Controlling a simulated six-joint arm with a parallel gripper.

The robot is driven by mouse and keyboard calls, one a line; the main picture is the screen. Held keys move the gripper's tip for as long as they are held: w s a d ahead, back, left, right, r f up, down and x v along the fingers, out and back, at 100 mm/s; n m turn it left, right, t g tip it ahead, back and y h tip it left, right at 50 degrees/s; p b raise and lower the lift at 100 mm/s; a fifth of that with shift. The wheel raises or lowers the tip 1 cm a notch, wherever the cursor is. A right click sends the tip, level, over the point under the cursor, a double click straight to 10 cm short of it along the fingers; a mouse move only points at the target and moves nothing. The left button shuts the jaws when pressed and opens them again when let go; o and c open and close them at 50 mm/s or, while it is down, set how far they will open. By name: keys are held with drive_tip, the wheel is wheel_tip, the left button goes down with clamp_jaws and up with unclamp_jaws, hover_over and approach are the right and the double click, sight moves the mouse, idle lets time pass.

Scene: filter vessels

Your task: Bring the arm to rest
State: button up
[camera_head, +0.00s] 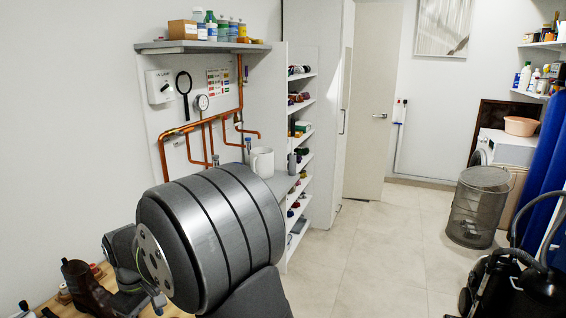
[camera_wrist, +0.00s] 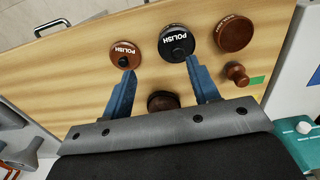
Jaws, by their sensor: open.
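My gripper (camera_wrist: 160,66) shows in the wrist view with its two blue fingers spread apart and nothing between the tips. It hangs over a wooden board or bench top (camera_wrist: 80,70). Its fingertips appear close to a brown polish tin (camera_wrist: 126,50) and a black polish tin (camera_wrist: 178,40); I cannot tell whether they touch. A dark round lid (camera_wrist: 162,101) lies lower, between the fingers in the picture. In the head view my arm's large grey link fills the lower left and hides much of the bench; the fingers cannot be made out there.
A brown boot (camera_head: 88,288) stands on the bench at the lower left. A larger brown tin (camera_wrist: 234,34) and a small wooden knob (camera_wrist: 237,74) lie right of the fingers. Copper pipes (camera_head: 190,128) and a white jug (camera_head: 262,160) are behind my arm.

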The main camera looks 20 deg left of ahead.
drive_tip(key=w+d+f+m, duration=0.1)
drive_tip(key=w, duration=0.2)
drive_tip(key=w+d+f+m, duration=0.1)
drive_tip(key=w+d, duration=0.1)
drive_tip(key=w, duration=0.2)
drive_tip(key=w+d+f+m, duration=0.1)
drive_tip(key=w+d, duration=0.1)
drive_tip(key=w, duration=0.1)
drive_tip(key=shift+w+d+f, duration=0.15)
drive_tip(key=shift+f, duration=0.25)
drive_tip(key=w+d+f+m, duration=0.5)
drive_tip(key=w+d, duration=0.4)
drive_tip(key=d, duration=0.3)
drive_tip(key=w+d+f+m, duration=0.4)
drive_tip(key=w+d, duration=0.5)
drive_tip(key=d, duration=0.4)
drive_tip(key=shift+f+m, duration=0.4)
drive_tip(key=shift+f, duration=0.05)
drive_tip(key=shift+w+d, duration=0.1)
